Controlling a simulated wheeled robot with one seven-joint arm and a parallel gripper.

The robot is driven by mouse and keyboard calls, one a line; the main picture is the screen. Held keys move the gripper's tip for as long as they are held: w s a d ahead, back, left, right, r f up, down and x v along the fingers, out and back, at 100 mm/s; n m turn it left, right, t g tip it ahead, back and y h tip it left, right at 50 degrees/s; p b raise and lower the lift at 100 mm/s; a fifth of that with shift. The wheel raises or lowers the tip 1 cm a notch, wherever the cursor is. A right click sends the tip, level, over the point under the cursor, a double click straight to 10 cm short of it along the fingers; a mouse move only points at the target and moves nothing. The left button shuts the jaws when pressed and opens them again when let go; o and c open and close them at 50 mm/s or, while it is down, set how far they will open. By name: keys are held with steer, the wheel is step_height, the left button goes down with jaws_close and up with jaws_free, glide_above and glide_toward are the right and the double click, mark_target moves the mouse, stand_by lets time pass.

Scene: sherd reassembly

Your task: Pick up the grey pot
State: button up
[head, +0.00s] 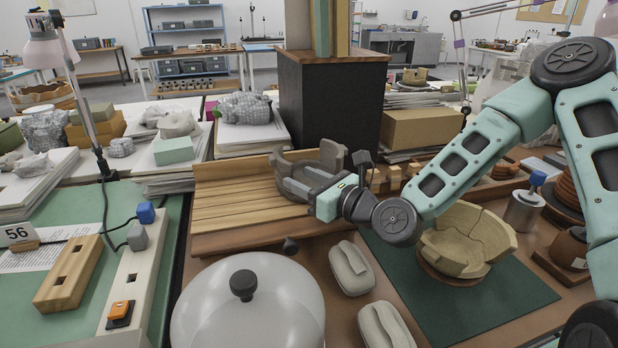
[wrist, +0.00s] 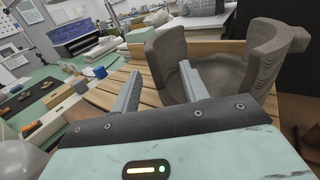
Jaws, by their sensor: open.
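The grey pot (head: 332,153) is an open, broken-walled vessel on a slatted wooden board (head: 235,192), left of centre in the head view. My gripper (head: 299,180) is open and reaches over the board, in front of the pot and partly hiding it.
A tan broken bowl (head: 466,240) stands on a dark green mat (head: 430,290) to the right. A translucent dome (head: 248,305) with a black knob and two pale oval blocks (head: 350,267) are in front. A dark box (head: 333,105) stands behind the board.

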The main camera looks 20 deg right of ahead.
mark_target(292, 174)
steer(key=x, duration=0.3)
steer(key=shift+w+a+r, duration=0.2)
steer(key=shift+a+r, duration=0.05)
steer(key=shift+a, duration=0.2)
steer(key=shift+w+a, duration=0.25)
steer(key=shift+w, duration=0.2)
jaws_close()
steer(key=shift+r, duration=0.1)
steer(key=shift+r, duration=0.1)
